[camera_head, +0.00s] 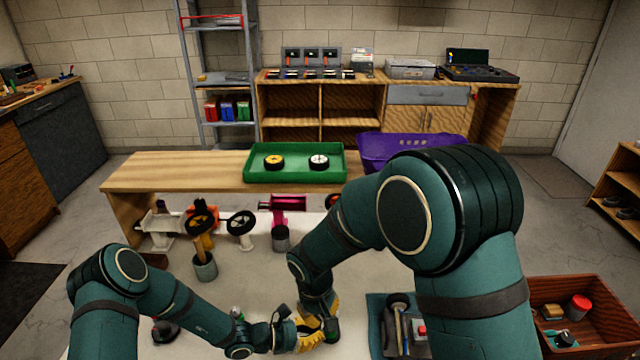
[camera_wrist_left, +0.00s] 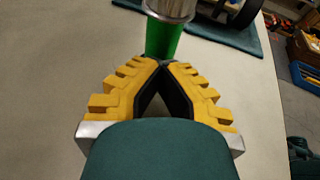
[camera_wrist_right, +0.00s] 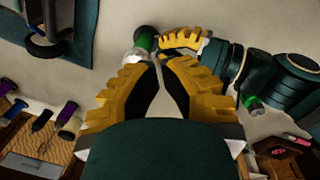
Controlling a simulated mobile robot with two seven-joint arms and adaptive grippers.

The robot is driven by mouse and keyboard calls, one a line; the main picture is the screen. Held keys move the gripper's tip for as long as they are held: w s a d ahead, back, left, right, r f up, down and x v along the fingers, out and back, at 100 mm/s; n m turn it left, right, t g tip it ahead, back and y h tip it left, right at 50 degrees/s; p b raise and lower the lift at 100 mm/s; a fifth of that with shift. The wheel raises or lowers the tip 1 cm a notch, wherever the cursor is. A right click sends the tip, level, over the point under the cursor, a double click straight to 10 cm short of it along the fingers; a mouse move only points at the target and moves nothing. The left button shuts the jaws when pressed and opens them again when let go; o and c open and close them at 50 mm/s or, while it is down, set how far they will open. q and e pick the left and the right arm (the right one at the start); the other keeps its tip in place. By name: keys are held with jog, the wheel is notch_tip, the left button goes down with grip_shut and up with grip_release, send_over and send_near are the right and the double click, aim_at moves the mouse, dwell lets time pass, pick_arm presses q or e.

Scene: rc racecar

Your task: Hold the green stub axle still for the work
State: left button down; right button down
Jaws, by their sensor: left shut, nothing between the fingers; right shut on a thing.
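The green stub axle (camera_wrist_left: 163,38), a green cylinder with a silver end, stands just beyond my left fingertips in the left wrist view. In the right wrist view its green part (camera_wrist_right: 146,42) shows at my right fingertips. My right gripper (camera_wrist_right: 156,64) is shut on it, though the fingers hide part of the grip. My left gripper (camera_wrist_left: 164,64) is shut and empty, its tips close beside the axle; whether they touch it I cannot tell. In the head view, my left gripper (camera_head: 312,336) and right gripper overlap low in the middle, and the arms hide much of the axle.
A blue-grey mat (camera_head: 376,306) with tools lies right of the grippers. A wooden crate (camera_head: 540,288) stands at the far right. Several stands and wheels (camera_head: 240,224) occupy the table's back. A green tray (camera_head: 296,175) and purple basket (camera_head: 375,158) stand beyond.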

jog(key=shift+r, duration=0.1)
jog(key=w+d+y, duration=0.1)
jog(key=w+d, duration=0.1)
jog(key=d, duration=0.3)
notch_tip(320, 180, down, 6)
jog(key=shift+d+g, duration=0.3)
dwell(0.6)
jog(key=shift+w+a, duration=0.1)
jog(key=shift+w, duration=0.15)
